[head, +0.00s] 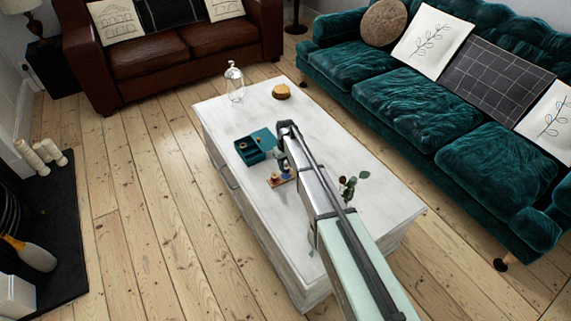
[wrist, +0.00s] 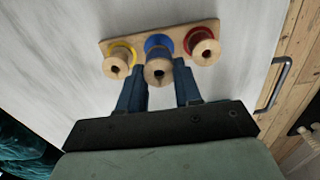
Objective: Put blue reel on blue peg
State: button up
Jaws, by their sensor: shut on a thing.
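A small wooden board (wrist: 182,32) lies on the white table. It shows yellow (wrist: 121,47), blue and red (wrist: 189,37) colour along it, with round wooden reel ends over them. The blue reel (wrist: 158,70) is in the middle, over the blue part, its wooden end facing the wrist camera. My gripper (wrist: 161,70) has its two blue fingers on either side of this reel and is shut on it. The blue peg is hidden, and I cannot tell whether the reel is seated or above it. In the head view the board (head: 273,182) is partly behind my gripper (head: 284,166).
The white coffee table (head: 330,185) holds a teal box (head: 248,158), a glass cloche (head: 234,84), a small wooden item (head: 281,91) and a plant sprig (head: 348,187). A green sofa (head: 430,110) and a brown sofa (head: 170,55) stand around it. The table's left end is mostly clear.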

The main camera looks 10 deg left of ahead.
jog(key=shift+f, duration=1.4)
dwell(0.4)
jog(key=o, duration=1.1)
jog(key=shift+r, duration=0.1)
notch_tip(320, 180, up, 7)
jog(key=shift+f, duration=0.1)
dwell(0.5)
dwell(0.6)
